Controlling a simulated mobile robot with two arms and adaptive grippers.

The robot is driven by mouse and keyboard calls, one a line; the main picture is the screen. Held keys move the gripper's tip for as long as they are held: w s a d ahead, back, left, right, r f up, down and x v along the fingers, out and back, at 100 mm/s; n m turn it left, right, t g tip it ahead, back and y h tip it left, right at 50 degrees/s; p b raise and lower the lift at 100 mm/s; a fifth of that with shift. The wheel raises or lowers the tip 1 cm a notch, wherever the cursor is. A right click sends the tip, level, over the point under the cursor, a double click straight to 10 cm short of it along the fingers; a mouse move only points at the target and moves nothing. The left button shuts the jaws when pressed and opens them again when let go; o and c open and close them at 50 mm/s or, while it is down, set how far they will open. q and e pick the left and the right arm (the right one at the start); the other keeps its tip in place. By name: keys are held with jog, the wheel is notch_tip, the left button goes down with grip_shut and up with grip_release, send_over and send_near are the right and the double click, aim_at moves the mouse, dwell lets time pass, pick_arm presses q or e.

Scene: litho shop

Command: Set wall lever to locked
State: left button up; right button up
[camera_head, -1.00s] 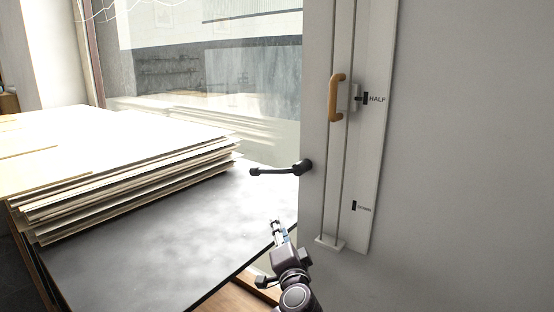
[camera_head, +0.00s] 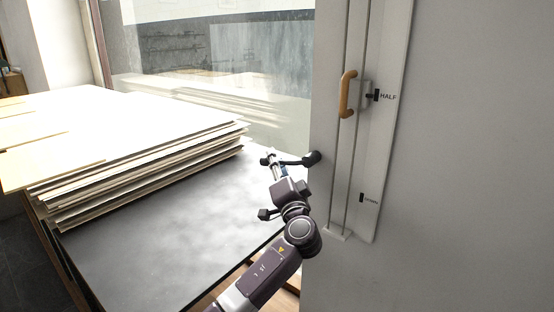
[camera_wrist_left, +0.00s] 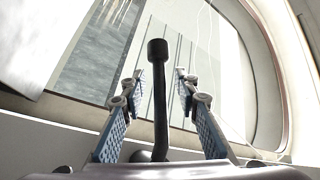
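The black wall lever (camera_head: 313,157) sticks out to the left from the edge of the grey wall, its arm roughly level in the head view. My left gripper (camera_head: 269,160) is up at the lever's free end and partly covers it. In the left wrist view the lever (camera_wrist_left: 159,105) runs up between the two blue-padded fingers of my left gripper (camera_wrist_left: 160,78). The fingers stand apart, with a visible gap on each side of the lever. No lock marking by the lever is legible. My right gripper does not show.
A rail with a tan handle (camera_head: 347,94) and a "HALF" label (camera_head: 387,96) is fixed to the wall right of the lever. A dark table (camera_head: 150,245) with stacked boards (camera_head: 120,130) stands to the left. A window (camera_head: 215,60) is behind.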

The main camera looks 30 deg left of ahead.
pick_arm(q)
jog(key=shift+c, duration=0.7)
grip_shut()
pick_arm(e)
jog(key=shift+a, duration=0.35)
